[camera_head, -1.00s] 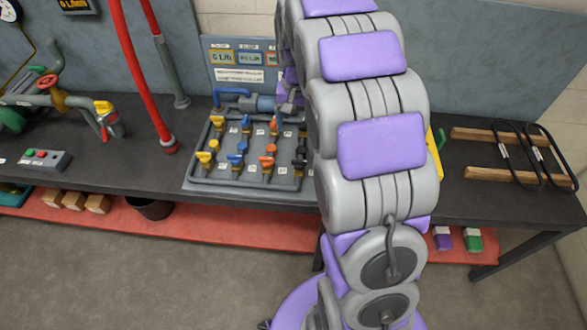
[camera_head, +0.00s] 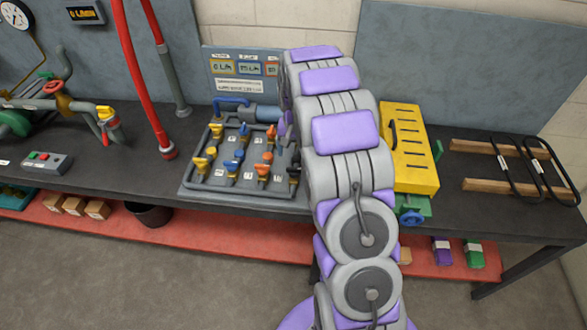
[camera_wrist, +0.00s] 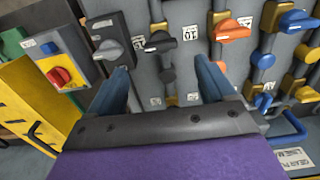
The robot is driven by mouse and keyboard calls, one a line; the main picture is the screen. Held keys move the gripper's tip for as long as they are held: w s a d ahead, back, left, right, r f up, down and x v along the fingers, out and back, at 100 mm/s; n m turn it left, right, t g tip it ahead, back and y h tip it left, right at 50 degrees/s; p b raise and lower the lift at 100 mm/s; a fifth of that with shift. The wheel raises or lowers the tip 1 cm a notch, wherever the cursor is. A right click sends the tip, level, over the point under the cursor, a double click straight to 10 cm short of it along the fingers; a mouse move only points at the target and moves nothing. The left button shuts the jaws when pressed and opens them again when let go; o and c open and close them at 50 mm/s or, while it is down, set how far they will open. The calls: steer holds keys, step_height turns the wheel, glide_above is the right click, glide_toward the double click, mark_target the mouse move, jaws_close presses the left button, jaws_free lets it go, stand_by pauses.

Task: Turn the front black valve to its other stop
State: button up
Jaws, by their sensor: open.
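In the wrist view a black valve handle (camera_wrist: 160,42) sits on the grey valve board, just beyond and between my fingertips. I cannot tell whether it is the front or rear black one. My gripper (camera_wrist: 165,75) is open, with nothing seen between its fingers. Orange handles (camera_wrist: 235,30) stand to its right. In the head view a black valve (camera_head: 295,172) shows at the front right of the valve board (camera_head: 232,197), close beside my arm. My gripper is hidden behind my arm there.
A yellow slotted box (camera_head: 412,140) stands right of my arm. Blue (camera_head: 235,158) and yellow valves (camera_head: 203,160) fill the board's left.

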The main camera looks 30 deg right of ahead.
mark_target(294, 168)
step_height(294, 168, down, 7)
steer(key=shift+a+f+b, duration=0.1)
steer(key=shift+a+b, duration=0.05)
steer(key=shift+b, duration=0.45)
steer(key=shift+a+f, duration=0.15)
steer(key=shift+f, duration=0.4)
steer(key=shift+d, duration=0.5)
steer(key=shift+c, duration=1.1)
steer(key=shift+a, duration=0.3)
steer(key=c, duration=0.8)
steer(key=shift+c, duration=0.2)
